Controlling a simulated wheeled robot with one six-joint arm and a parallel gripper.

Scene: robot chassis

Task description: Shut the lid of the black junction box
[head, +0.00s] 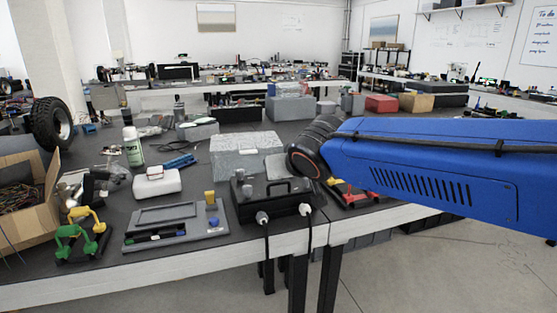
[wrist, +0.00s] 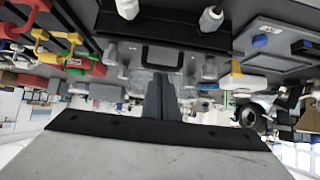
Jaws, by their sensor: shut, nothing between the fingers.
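The black junction box (head: 277,209) sits near the front edge of the table, with two pale cable fittings and cables on its near side. Its black handle (head: 290,187) shows at the top. In the wrist view, which is upside down, the box (wrist: 170,30) is at the top, with the handle (wrist: 162,57) just below. I cannot tell how far the lid is open. My gripper (wrist: 164,78) is shut and empty, its fingertips appearing close to the handle; contact is unclear. In the head view, my blue arm and black wrist hide it.
A grey tray (head: 175,243) stands left of the box, and a speckled grey box (head: 225,163) behind it. A red item (head: 357,196) lies to the right, partly under my arm. A white box (head: 157,186) and a bottle (head: 132,147) are farther left.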

